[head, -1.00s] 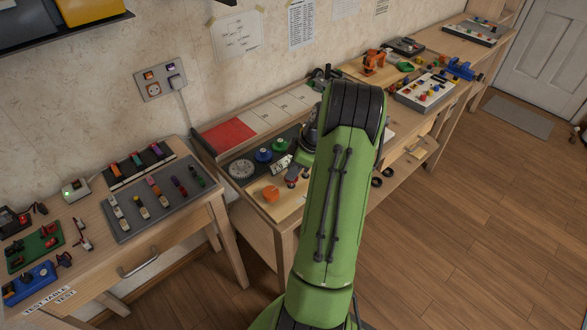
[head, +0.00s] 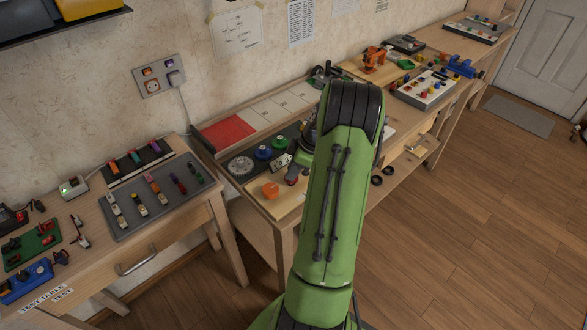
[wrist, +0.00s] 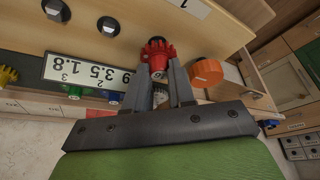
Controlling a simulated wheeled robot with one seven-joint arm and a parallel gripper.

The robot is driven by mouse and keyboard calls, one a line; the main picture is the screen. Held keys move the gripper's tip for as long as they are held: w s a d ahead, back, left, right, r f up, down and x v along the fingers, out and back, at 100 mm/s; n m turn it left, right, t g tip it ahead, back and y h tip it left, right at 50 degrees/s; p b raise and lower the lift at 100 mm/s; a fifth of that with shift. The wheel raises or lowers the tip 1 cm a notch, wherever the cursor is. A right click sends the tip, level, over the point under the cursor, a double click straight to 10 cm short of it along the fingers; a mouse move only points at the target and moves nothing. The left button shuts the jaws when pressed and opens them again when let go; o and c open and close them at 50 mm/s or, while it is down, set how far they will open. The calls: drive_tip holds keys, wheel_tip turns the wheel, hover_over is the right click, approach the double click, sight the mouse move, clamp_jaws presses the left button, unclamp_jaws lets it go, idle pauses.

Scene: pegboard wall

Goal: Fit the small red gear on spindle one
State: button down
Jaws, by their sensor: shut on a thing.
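The small red gear (wrist: 157,52) is between the fingertips of my gripper (wrist: 160,72) in the wrist view, and the jaws are shut on it. In the head view a small red shape (head: 292,181) shows beside my arm, above the wooden board. My green arm hides my gripper and much of the bench there. A grey gear (head: 241,166), a blue gear (head: 263,153) and a green gear (head: 279,142) sit in a dark tray to the left of my arm. I cannot make out spindle one in either view.
An orange knob-like object (wrist: 205,72) is right of the gear in the wrist view; it also shows in the head view (head: 270,189). A white number plate (wrist: 88,77) is left of the fingers. Black round parts (wrist: 108,27) are on the wood beyond.

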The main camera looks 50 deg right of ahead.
drive_tip(key=shift+f, duration=0.15)
idle(0.4)
drive_tip(key=shift+f+b, duration=0.35)
drive_tip(key=shift+b, duration=0.2)
drive_tip(key=shift+f, duration=0.25)
idle(0.4)
drive_tip(key=shift+c, duration=2.4)
unclamp_jaws()
drive_tip(key=shift+r+p, duration=2.4)
drive_tip(key=shift+r, duration=1.2)
drive_tip(key=shift+f, duration=0.1)
